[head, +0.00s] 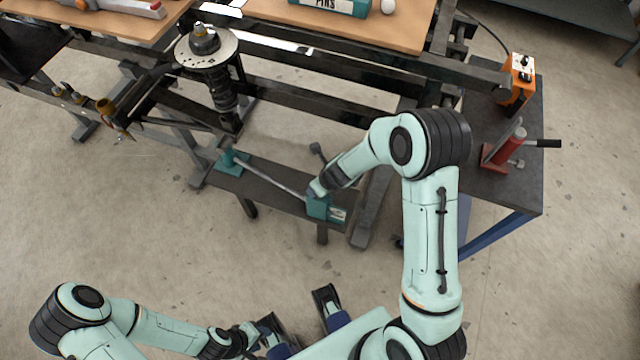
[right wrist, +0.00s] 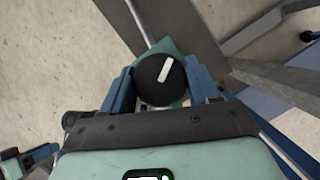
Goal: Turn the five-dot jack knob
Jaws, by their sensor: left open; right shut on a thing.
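A black round knob (right wrist: 155,85) with a white pointer bar sits on a teal jack block in the right wrist view. My right gripper (right wrist: 162,82) is shut on this knob, one blue finger on each side. In the head view the teal jack block (head: 317,208) stands on a low dark bench, and my right gripper (head: 319,189) covers its top, hiding the knob. I cannot make out any five-dot mark. My left gripper (head: 299,311) is open and empty at the bottom of the head view, apart from the bench.
A metal rod (head: 272,179) links the jack block to a teal bracket (head: 232,159). A spring strut (head: 222,85) stands behind. At right, a side table (head: 520,190) bears a red jack (head: 508,148) and an orange box (head: 518,80). The floor in front is clear.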

